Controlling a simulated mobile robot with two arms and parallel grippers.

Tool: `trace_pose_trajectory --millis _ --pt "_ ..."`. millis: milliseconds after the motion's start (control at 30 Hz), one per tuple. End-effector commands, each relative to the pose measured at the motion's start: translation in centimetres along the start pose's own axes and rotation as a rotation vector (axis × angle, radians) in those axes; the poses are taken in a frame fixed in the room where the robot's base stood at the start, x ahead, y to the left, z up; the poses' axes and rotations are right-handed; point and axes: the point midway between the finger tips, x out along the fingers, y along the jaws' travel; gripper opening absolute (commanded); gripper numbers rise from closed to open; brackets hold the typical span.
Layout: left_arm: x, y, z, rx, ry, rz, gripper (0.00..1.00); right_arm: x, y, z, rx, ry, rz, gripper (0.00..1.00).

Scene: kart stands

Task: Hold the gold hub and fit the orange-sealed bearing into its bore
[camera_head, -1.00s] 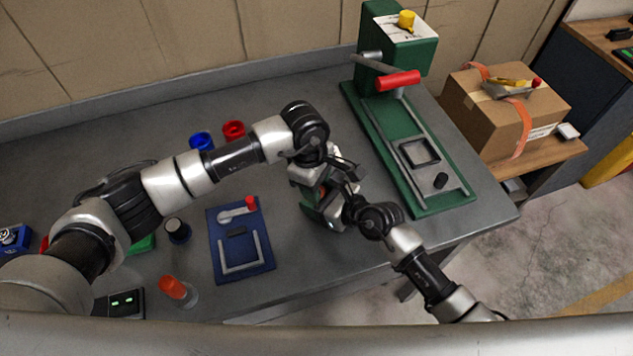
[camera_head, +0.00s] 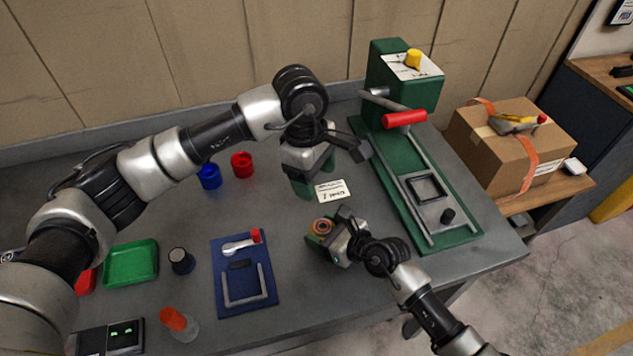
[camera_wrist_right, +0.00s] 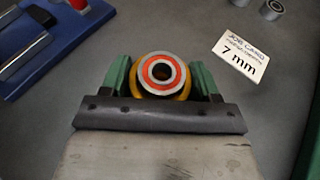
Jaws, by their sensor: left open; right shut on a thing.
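My right gripper (camera_head: 322,229) is shut on the gold hub (camera_wrist_right: 184,93), with one green finger on each side of it. The orange-sealed bearing (camera_wrist_right: 161,72), a grey ring with an orange seal and dark centre, is at the hub's top face. Gold shows around its lower edge and sides. I cannot tell how deep in the bore it sits. In the head view the bearing (camera_head: 322,225) shows as a small orange ring between the right fingers. My left gripper (camera_head: 314,178) is open, with nothing seen in it, above and behind the hub, apart from the bearing.
A white job card (camera_head: 330,190) reading "7 mm" lies behind the hub. The green press (camera_head: 402,150) stands to the right. The blue fixture board (camera_head: 243,290), green tray (camera_head: 131,263), and red (camera_head: 242,165) and blue (camera_head: 209,176) cups are to the left.

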Motion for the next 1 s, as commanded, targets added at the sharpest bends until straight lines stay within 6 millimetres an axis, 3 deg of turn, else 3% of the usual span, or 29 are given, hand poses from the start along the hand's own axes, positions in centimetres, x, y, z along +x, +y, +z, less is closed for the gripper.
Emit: trace_pose_trajectory --millis 167,200,400,767,1000 --pt "0.0 0.0 0.0 0.0 0.0 0.0 0.67 0.0 0.0 0.2 -0.001 -0.004 -0.001 0.27" --pt "0.0 0.0 0.0 0.0 0.0 0.0 0.67 0.0 0.0 0.2 -0.001 -0.004 -0.001 0.64" --pt "0.0 0.0 0.0 0.001 0.0 0.0 0.67 0.0 0.0 0.1 -0.001 -0.002 -0.001 0.91" --pt "0.0 0.0 0.0 0.001 0.0 0.0 0.67 -0.8 -0.1 0.0 -0.001 0.0 -0.001 0.91" --pt "0.0 0.0 0.0 0.001 0.0 0.0 0.67 -5.4 0.0 -0.1 -0.002 0.002 -0.001 0.91"
